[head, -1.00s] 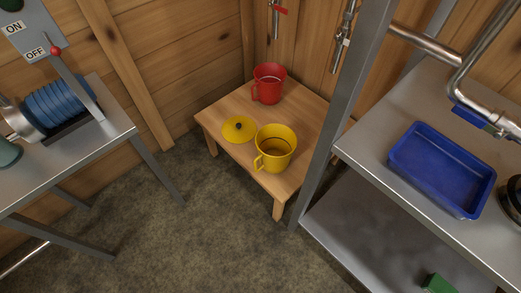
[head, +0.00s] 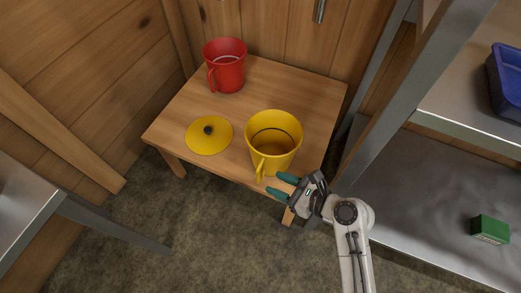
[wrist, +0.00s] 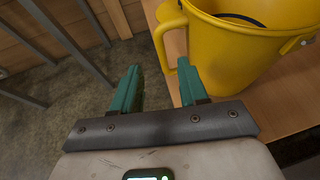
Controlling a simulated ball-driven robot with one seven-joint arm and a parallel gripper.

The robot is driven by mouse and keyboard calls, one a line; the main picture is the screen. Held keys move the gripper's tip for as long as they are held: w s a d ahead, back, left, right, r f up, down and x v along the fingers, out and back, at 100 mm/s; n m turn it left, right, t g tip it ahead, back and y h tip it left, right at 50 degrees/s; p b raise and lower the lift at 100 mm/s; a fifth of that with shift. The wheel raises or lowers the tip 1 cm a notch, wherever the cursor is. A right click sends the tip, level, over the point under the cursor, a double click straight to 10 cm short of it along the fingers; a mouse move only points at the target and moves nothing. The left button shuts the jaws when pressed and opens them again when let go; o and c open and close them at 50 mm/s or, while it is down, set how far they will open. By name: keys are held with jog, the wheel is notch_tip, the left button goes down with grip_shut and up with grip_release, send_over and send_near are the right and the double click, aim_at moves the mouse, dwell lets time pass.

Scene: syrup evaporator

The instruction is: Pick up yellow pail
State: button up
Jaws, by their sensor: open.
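The yellow pail (head: 275,145) stands upright and open on the front of a low wooden table, its handle (head: 261,170) facing the front. My gripper (head: 278,185) is open and empty just in front of the pail, near the handle's lower end. In the wrist view the pail (wrist: 238,60) fills the upper right, with its handle (wrist: 169,40) above my two green fingers (wrist: 160,88). The handle lies ahead of the gap, nearer the right finger. I cannot tell whether a finger touches it.
The wooden table (head: 300,85) also bears a yellow lid (head: 208,140) with a black knob and a red pail (head: 226,70) behind. A metal shelf (head: 420,195) with a green box (head: 490,229) stands at right. A metal bench (head: 25,205) is at left.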

jog(key=b+x, duration=0.4)
jog(key=x, duration=0.6)
jog(key=shift+w+d, duration=0.1)
grip_shut()
dwell(0.4)
